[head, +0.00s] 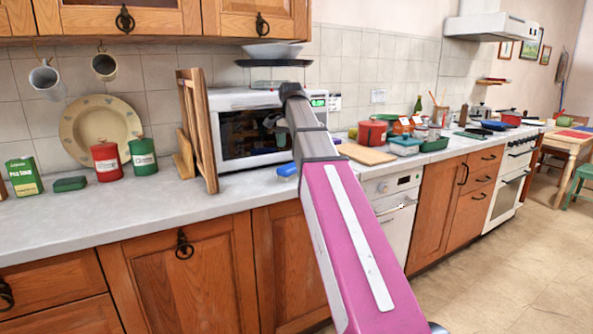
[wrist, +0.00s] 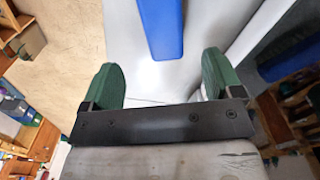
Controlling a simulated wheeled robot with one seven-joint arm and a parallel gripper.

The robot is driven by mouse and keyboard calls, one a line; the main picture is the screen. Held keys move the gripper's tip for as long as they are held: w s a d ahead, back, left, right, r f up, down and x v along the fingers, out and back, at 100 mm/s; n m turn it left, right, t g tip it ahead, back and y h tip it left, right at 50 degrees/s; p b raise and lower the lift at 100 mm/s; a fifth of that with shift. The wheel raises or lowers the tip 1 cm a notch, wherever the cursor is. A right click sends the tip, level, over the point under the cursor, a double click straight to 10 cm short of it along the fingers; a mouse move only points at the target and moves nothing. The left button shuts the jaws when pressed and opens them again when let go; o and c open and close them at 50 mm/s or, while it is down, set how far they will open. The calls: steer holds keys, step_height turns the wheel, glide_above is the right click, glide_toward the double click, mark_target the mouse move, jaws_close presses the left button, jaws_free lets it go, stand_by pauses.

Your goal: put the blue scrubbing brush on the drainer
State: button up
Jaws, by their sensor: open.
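The blue scrubbing brush (head: 287,170) lies on the grey worktop beside the microwave, partly hidden by my arm in the head view. In the wrist view a blue block-like body (wrist: 163,25), apparently the brush, lies beyond the fingertips, roughly in line with the gap between them and cut off by the top edge. My gripper (wrist: 158,78) is open and empty, its two green fingers apart on either side. In the head view my arm hides the gripper. A folded wooden slatted rack (head: 198,130) stands left of the microwave; I cannot tell whether it is the drainer.
The microwave (head: 253,128) stands close behind the brush. A wooden board (head: 366,154), a red pot (head: 372,133) and several containers are to the right. Red (head: 106,160) and green (head: 143,156) tins stand at the left. The worktop's front left is clear.

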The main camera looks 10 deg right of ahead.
mark_target(291, 165)
step_height(291, 165, down, 5)
steer(key=shift+d+f, duration=0.1)
steer(key=shift+w+f, duration=0.2)
steer(key=shift+f, duration=2.6)
steer(key=shift+c, duration=0.3)
steer(key=c, duration=1.1)
steer(key=shift+o, duration=0.2)
steer(key=shift+r, duration=0.1)
